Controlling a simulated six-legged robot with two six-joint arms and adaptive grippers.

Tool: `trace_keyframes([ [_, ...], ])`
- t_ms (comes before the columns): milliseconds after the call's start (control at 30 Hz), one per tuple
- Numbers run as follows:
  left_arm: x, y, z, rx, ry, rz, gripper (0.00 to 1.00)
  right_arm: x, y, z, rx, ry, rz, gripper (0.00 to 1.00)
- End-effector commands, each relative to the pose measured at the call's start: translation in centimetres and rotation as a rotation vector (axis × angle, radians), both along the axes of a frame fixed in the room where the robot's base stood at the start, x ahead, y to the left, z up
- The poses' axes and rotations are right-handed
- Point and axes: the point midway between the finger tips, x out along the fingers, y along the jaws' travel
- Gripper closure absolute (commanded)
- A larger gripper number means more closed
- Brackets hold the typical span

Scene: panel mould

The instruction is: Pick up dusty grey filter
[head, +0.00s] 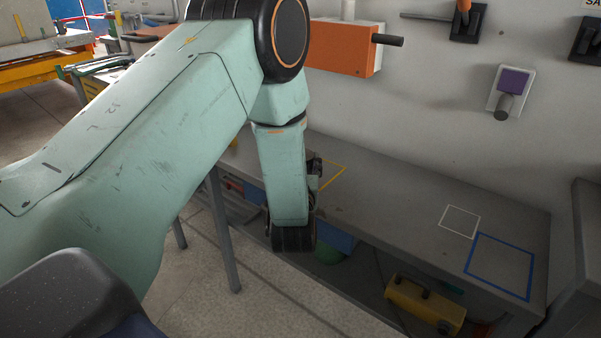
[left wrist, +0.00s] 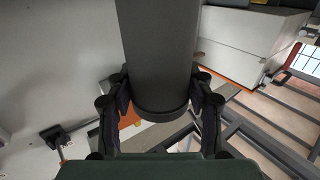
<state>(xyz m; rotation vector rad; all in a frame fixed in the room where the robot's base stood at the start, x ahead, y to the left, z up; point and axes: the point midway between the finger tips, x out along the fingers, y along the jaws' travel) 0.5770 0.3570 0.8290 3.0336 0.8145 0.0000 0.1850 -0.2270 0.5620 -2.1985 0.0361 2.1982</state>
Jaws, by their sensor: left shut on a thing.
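The dusty grey filter (left wrist: 157,50) shows in the left wrist view as a dark grey cylinder with a rounded rim at its lower end. It runs out of the top of the picture, so its other end is hidden. My left gripper (left wrist: 160,88) is shut on it, one finger on each side. In the head view my own left arm covers most of the gripper, and I cannot make out the filter there. My right gripper is in neither view.
A grey workbench (head: 390,205) runs along the wall, with yellow, white (head: 460,221) and blue (head: 500,266) outlines on its top; the white and blue outlines are empty. An orange box (head: 343,48) is on the wall. A yellow case (head: 424,303) sits below the bench.

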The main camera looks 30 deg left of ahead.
Motion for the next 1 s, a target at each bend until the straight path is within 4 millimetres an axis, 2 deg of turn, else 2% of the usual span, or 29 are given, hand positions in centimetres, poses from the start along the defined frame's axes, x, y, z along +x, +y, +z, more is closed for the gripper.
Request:
trace_keyframes([
  [167,0.1,0.0,0.8,0.0,-0.004,0.0,0.89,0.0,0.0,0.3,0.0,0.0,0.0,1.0],
  [600,0.0,0.0,8.7,0.0,-0.004,0.0,0.89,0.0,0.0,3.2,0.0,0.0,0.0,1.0],
  [733,0.0,0.0,9.8,0.0,-0.002,0.0,0.89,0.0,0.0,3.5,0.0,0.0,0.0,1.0],
  [1000,0.0,0.1,10.5,-0.001,-0.003,0.002,0.89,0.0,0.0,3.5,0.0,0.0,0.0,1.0],
])
